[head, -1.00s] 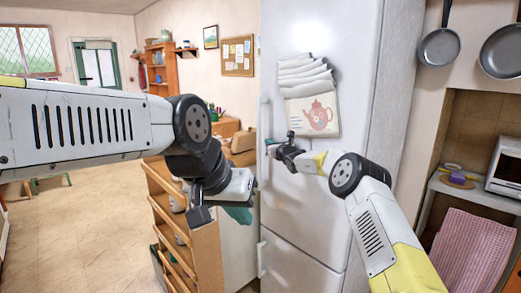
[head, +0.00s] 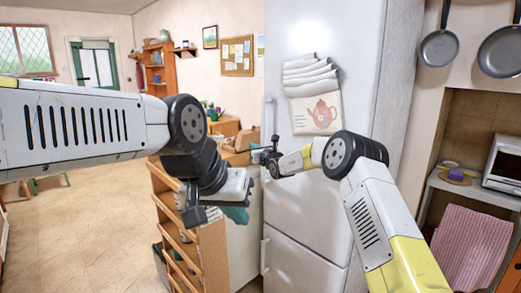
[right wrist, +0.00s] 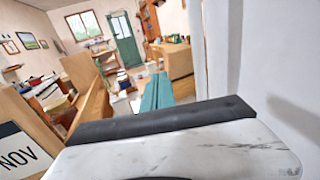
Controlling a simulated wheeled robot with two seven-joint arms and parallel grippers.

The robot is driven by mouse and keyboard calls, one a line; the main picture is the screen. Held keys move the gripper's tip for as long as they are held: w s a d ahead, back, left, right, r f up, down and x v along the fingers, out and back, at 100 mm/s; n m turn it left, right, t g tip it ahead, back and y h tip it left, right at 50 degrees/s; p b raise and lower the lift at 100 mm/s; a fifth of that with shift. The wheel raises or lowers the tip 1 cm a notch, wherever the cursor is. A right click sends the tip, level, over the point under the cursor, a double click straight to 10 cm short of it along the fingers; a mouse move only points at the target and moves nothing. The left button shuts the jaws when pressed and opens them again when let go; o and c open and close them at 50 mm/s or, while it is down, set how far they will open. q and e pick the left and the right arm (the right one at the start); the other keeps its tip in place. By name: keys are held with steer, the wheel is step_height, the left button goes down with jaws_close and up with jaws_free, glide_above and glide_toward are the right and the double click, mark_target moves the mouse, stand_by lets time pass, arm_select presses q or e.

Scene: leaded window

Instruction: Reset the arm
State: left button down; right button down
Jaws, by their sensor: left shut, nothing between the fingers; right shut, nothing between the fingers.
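My left gripper (head: 192,216) is shut and empty. It hangs at the end of the left arm, in front of the wooden shelf rack left of the fridge. My right gripper (head: 260,156) is shut and empty, seen small near the fridge's left edge and its upper handle. I cannot tell whether it touches the fridge. In the right wrist view, a pale gripper body with a dark bar (right wrist: 165,120) fills the bottom; the fingertips are not clear.
The white fridge (head: 305,210) stands close ahead, with a teapot calendar (head: 317,112) on its door. The wooden rack (head: 185,235) is beside it. Pans (head: 438,48) hang at right above a counter with a toaster oven (head: 503,165). Open floor (head: 90,230) lies at left.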

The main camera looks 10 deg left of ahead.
steer(key=s+d+r+n+g+y, duration=0.2)
steer(key=s+r+n+g+y, duration=0.15)
steer(key=s+r+n, duration=0.8)
steer(key=s+d+r+n+g, duration=0.2)
steer(key=s+d+r+n, duration=0.15)
steer(key=s, duration=0.35)
steer(key=s+d+r+n+g, duration=0.2)
steer(key=s+r+n, duration=0.15)
steer(key=s, duration=0.25)
steer(key=s+d+f+n+h, duration=0.3)
steer(key=s+d+f+h, duration=0.1)
steer(key=s+d, duration=0.6)
steer(key=s+d+f+n+h, duration=0.4)
steer(key=s+d+f, duration=0.1)
steer(key=s+d, duration=0.5)
steer(key=s+d+f+n+h, duration=0.4)
steer(key=s+d, duration=0.7)
steer(key=shift+s+f+g, duration=0.15)
steer(key=shift+s+g, duration=0.05)
steer(key=shift+g, duration=0.25)
